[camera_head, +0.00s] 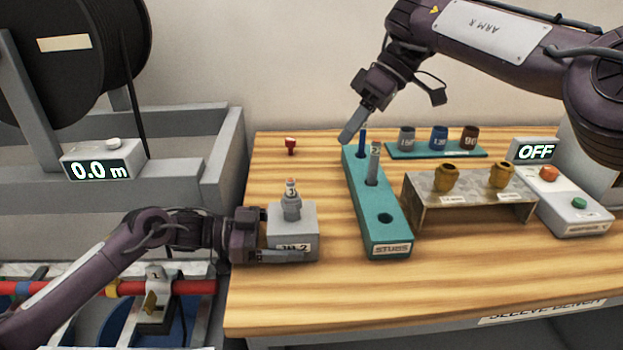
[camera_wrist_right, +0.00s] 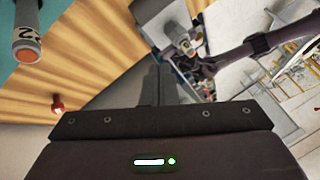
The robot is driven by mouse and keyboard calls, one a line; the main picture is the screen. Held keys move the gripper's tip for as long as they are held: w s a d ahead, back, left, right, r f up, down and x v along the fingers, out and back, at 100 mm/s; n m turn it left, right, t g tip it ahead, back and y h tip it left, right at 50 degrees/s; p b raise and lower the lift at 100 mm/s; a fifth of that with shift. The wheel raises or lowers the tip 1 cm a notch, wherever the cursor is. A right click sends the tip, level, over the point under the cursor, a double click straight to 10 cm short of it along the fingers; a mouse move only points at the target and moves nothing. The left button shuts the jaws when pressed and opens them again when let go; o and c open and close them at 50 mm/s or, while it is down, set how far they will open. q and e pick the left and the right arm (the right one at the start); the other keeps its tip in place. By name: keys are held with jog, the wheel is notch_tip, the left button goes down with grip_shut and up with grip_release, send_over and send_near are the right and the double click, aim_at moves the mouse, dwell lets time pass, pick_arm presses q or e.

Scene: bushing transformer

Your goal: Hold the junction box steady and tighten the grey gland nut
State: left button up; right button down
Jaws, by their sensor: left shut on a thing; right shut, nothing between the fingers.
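The grey junction box (camera_head: 292,221) stands on the wooden table at its left end, with a label on its front. The grey gland nut (camera_head: 291,205) sits upright on top of the box, with a small red-tipped piece above it. My left gripper (camera_head: 276,244) is shut on the junction box from the left, one finger across its front. My right gripper (camera_head: 348,132) is shut and empty, raised in the air above the back of the stud rack. In the right wrist view, its closed fingers (camera_wrist_right: 154,85) show; the box and my left arm appear beyond, small.
A teal stud rack (camera_head: 390,247) holds a blue stud and a grey one; its front hole is empty. Behind are several sleeves on a teal tray (camera_head: 436,153). A stand (camera_head: 470,207) holds two brass parts. A switch box reads OFF (camera_head: 532,150). A red piece (camera_head: 291,146) stands at the back.

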aim_at(299, 197)
jog(key=shift+s+a+f, duration=0.85)
jog(key=shift+a+f, duration=0.3)
jog(key=shift+a, duration=0.05)
jog(key=shift+s+a+f, duration=0.8)
jog(key=shift+a+f, duration=0.35)
jog(key=shift+a, duration=0.05)
jog(key=shift+s+a+f, duration=0.85)
jog(key=shift+a+f, duration=0.3)
jog(key=shift+a, duration=0.05)
jog(key=shift+s+a+f+m, duration=0.1)
jog(key=shift+s+a+m, duration=0.1)
jog(key=shift+s+m, duration=0.1)
jog(key=shift+s, duration=0.1)
